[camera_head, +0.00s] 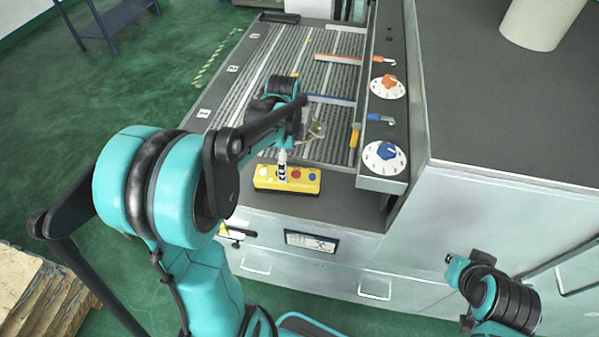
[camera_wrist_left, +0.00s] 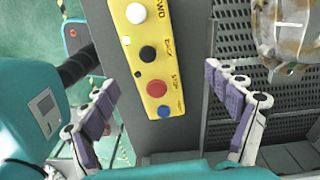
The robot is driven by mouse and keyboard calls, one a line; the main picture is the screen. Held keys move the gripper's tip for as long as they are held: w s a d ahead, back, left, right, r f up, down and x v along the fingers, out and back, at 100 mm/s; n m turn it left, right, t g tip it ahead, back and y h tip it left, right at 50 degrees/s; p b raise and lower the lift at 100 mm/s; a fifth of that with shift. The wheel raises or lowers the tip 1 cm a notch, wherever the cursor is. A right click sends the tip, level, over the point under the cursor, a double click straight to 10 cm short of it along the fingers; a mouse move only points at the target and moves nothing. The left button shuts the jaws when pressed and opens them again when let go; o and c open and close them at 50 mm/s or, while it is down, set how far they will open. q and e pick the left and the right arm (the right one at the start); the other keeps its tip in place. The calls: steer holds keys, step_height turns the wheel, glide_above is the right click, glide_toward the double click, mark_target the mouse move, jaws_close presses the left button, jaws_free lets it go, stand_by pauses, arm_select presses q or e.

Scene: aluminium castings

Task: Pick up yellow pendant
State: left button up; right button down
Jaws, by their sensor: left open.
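The yellow pendant (camera_head: 287,180) lies on the dark front ledge of the machine bed, with white, black, red and blue buttons on top. My left gripper (camera_head: 283,160) is above it and partly covers its middle in the head view. In the left wrist view the pendant (camera_wrist_left: 150,60) shows between the two spread fingers of the left gripper (camera_wrist_left: 160,80), which is open and empty. One finger is at each side of the pendant, with nothing held. My right arm's end (camera_head: 457,268) is at the lower right, away from the pendant; its jaws are not clear.
A metal casting (camera_head: 315,130) is just behind the left gripper; it also shows in the wrist view (camera_wrist_left: 285,30). A side panel with an orange dial (camera_head: 383,87) and a blue dial (camera_head: 385,154) stands to the right. Cardboard (camera_head: 40,295) is at the lower left.

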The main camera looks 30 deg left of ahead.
mark_target(301, 187)
arm_select(q)
steer(key=f, duration=0.6)
steer(key=shift+s+d+f+b, duration=0.25)
steer(key=shift+s+f+b, duration=0.1)
steer(key=shift+s+b, duration=0.05)
steer(key=c, duration=1.8)
